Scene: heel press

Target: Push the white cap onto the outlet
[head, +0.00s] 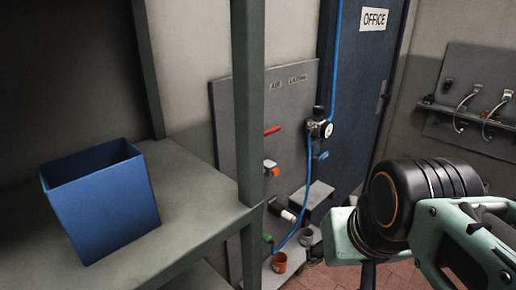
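A small white piece (288,215), which looks like the white cap, shows at the end of a dark, roughly horizontal fitting low on the grey wall panel (225,125). I cannot tell whether it is seated on an outlet or apart from it. Which fitting is the outlet is not clear at this size. My arm fills the lower right, in front of the panel's right side. The fingers of my gripper are not visible, so nothing shows of what they hold.
A shelf unit (190,222) with a tall post (249,100) stands at left, bearing a blue bin (105,205). The post partly hides the panel. An orange cup (279,262) and a grey cup (307,237) stand low by the panel. A blue hose (334,60) hangs down.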

